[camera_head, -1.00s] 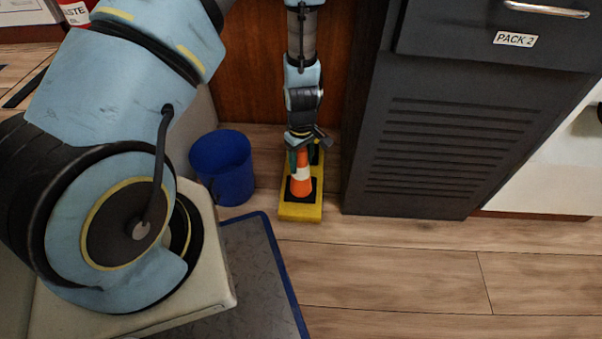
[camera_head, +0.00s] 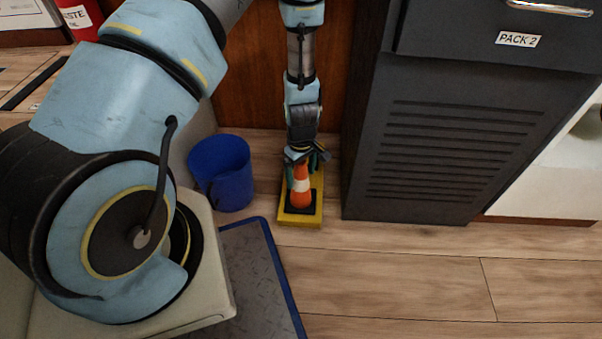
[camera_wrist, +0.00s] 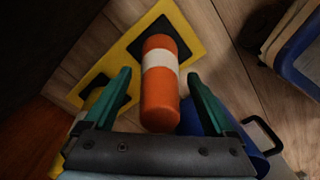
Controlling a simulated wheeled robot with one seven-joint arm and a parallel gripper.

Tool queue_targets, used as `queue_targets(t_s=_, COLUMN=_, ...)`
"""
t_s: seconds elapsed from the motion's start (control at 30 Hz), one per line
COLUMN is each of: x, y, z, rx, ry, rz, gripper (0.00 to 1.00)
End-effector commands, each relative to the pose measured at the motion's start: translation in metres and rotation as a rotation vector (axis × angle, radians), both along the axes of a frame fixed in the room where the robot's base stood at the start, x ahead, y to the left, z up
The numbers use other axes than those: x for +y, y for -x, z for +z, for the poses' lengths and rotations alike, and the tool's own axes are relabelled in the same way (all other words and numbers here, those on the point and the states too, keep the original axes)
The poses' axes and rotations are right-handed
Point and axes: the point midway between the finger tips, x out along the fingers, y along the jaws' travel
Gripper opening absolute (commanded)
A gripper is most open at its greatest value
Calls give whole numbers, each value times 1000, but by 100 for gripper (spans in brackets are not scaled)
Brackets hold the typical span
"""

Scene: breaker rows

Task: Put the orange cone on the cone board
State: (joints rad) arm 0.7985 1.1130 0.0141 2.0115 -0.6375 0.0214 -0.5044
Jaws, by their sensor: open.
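The orange cone (camera_head: 301,190) with a white band stands upright on the near end of the yellow cone board (camera_head: 289,220), which lies on the floor. In the wrist view the cone (camera_wrist: 160,105) lies between the two green fingers of my gripper (camera_wrist: 158,76), with a gap on each side. The gripper (camera_head: 304,166) is open at the cone's upper part in the head view. A dark square lies under the cone; whether it is the cone's base or a board marking I cannot tell. A second dark square shows on the board (camera_wrist: 180,18) beside the left finger.
A blue bin (camera_head: 222,175) stands just left of the board. A dark cabinet (camera_head: 440,150) labelled PACK 2 stands close on the right, and a brown panel (camera_head: 250,75) is behind. A grey mat with a blue edge (camera_head: 268,260) lies in front. Floor at front right is clear.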

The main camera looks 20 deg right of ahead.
Motion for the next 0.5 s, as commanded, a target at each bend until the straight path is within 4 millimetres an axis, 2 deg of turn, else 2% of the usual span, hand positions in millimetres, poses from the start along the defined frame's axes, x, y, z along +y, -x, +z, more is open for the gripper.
queue_targets(t_s=0.17, x=0, y=0, z=2, rx=0, ry=0, rz=0, gripper=89)
queue_targets(t_s=0.27, x=0, y=0, z=11, rx=-1, ry=1, rz=0, gripper=89)
queue_targets(t_s=0.5, x=-1, y=0, z=59, rx=-3, ry=2, rz=-1, gripper=89)
